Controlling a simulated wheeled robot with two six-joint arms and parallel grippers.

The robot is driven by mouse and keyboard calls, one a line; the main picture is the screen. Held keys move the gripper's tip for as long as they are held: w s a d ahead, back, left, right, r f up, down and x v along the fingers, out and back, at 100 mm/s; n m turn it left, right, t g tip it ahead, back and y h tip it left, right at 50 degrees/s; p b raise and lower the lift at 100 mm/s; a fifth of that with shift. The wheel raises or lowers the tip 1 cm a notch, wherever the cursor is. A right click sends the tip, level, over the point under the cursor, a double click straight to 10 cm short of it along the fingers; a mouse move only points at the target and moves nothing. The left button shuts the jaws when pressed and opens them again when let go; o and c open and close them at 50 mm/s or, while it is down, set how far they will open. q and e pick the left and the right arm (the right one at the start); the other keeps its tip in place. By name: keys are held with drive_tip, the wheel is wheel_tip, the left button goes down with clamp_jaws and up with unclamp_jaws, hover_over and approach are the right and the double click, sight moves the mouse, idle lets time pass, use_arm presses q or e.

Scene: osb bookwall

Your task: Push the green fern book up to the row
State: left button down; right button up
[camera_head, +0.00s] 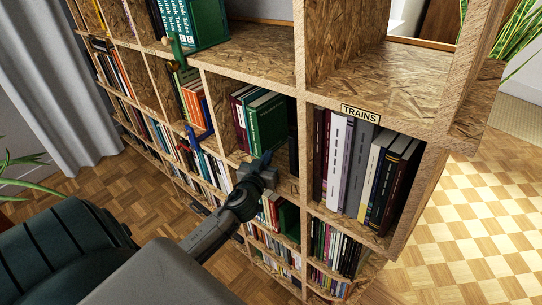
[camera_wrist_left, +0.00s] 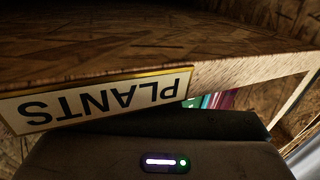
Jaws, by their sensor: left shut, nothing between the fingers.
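The green book (camera_head: 268,125) stands in a shelf compartment in the head view, its broad green face towards the right. It leans close to a short row of books (camera_head: 242,112) on its left; I cannot tell whether they touch. My left gripper (camera_head: 264,161) is shut and empty at the compartment's front, just below the book's lower part. Contact cannot be told. My right gripper is out of view.
A wooden divider (camera_head: 302,140) stands to the right of the compartment. Beyond it is a full TRAINS compartment (camera_head: 360,170). More book compartments lie below and to the left. The shelf board (camera_wrist_left: 170,40) is close over the gripper in the wrist view. Parquet floor (camera_head: 470,230) is clear at right.

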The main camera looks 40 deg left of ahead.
use_arm(q)
drive_tip(key=s+b, duration=0.2)
drive_tip(key=s, duration=0.5)
drive_tip(key=shift+s+a+b, duration=0.25)
drive_tip(key=shift+s+b, duration=0.05)
drive_tip(key=shift+b, duration=0.05)
